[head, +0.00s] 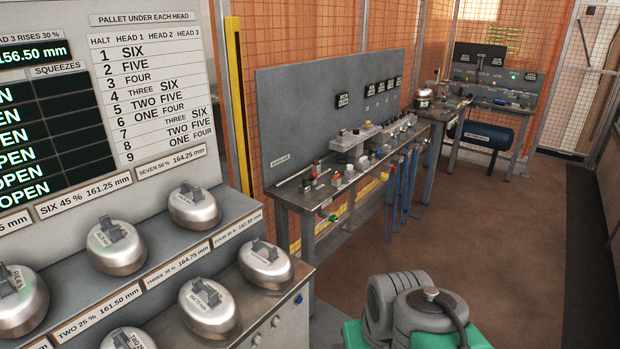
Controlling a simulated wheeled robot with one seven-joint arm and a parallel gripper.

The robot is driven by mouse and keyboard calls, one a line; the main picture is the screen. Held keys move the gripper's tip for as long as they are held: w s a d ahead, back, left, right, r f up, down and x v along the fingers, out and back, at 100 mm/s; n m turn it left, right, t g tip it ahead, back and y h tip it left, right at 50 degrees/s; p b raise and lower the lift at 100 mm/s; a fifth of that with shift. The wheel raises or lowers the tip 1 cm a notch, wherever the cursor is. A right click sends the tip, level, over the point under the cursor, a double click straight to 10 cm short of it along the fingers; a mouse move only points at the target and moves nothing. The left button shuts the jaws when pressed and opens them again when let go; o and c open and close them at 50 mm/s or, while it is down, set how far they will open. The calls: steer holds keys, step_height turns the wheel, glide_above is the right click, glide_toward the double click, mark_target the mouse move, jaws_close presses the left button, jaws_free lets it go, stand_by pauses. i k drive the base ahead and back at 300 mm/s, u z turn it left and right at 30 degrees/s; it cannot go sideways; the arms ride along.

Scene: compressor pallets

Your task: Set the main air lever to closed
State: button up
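The main air lever cannot be picked out for certain at this distance. A small label (280,160), which may read main air, sits at the left end of the grey back panel (300,115) of the middle bench. Whether any lever stands open or closed cannot be read. My gripper is not in view.
At left, several rounded metal heads (117,245) stand on a stepped bench under a display board (150,90). A further bench with a dark blue tank (488,136) is at the back right. Brown floor (520,240) is clear at right. Grey and green parts fill the lower middle.

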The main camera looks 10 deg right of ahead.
mark_target(314, 176)
steer(key=z, duration=0.5)
steer(key=i, duration=1.05)
steer(key=z, duration=0.4)
steer(key=i, duration=0.95)
steer(key=u, duration=1)
steer(key=i, duration=0.85)
steer(key=u, duration=0.65)
